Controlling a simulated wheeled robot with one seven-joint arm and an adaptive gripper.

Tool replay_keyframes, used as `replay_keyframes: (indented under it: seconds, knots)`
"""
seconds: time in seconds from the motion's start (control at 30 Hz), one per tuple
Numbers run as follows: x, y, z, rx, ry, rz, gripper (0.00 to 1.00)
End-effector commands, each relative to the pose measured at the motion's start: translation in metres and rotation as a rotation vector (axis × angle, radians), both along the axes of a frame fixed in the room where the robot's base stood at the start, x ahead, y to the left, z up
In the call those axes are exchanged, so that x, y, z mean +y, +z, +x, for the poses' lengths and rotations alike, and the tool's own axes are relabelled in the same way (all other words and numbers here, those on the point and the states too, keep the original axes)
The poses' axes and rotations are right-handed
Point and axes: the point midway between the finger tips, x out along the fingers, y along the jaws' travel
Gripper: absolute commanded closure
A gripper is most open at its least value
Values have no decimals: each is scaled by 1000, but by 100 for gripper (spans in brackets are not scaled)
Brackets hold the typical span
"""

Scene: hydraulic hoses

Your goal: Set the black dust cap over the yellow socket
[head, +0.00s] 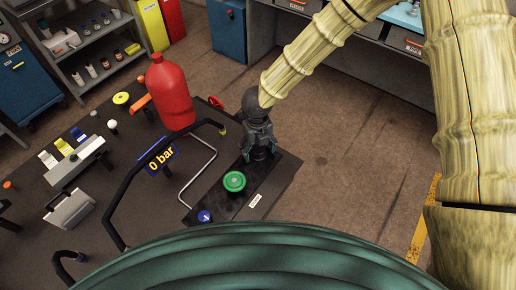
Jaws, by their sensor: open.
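My gripper (258,148) points down at the far end of a black block (221,205) on the dark table. Its fingers are open around or just above a small dark piece (263,154); I cannot tell whether this is the black dust cap, or whether they touch it. No yellow socket can be made out on the block; the spot under my gripper is hidden. A green round fitting (234,181) and a blue one (205,216) sit nearer on the same block. A black hose end with a yellow tip (222,131) lies left of my gripper.
A bent metal rail (199,175) and a black hose (118,205) stand left of the block. A "0 bar" display (161,158), a red bottle (170,92), a yellow disc (121,98) and a grey case (70,209) are farther left. The floor to the right is clear.

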Motion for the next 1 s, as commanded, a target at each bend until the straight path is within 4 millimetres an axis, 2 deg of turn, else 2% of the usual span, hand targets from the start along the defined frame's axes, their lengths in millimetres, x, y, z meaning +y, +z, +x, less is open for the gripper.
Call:
replay_keyframes:
  seconds: [0.17, 0.6, 0.8, 1.0]
  knots:
    - [0, 23, 1, -3, 0, 1, 26]
    - [0, 98, 1, -3, 0, 1, 26]
    - [0, 113, 0, -1, 0, 0, 26]
    - [0, 117, 0, 0, 1, 0, 26]
